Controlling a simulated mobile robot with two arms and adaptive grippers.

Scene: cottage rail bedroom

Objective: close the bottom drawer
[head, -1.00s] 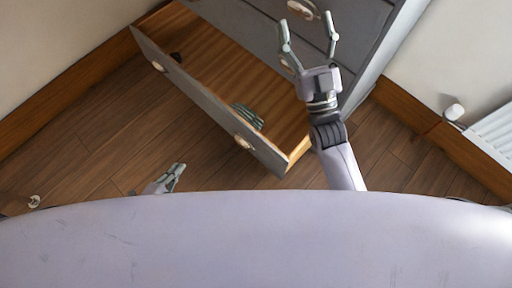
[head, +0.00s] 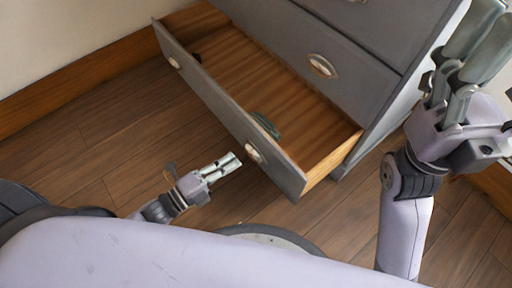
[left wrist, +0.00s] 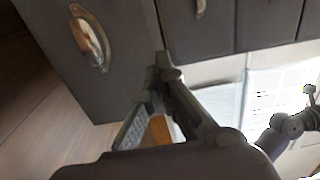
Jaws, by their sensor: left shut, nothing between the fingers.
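The bottom drawer (head: 225,104) of a grey dresser is pulled out, its wooden inside showing. My left gripper (head: 231,164) is shut and empty, in front of the drawer front near the right knob, with a small gap in the picture.
A green striped thing (head: 266,125) and a small dark thing (head: 196,57) lie in the drawer. Wooden floor (head: 110,145) is clear left of the drawer. A wall with wooden skirting (head: 75,90) runs behind.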

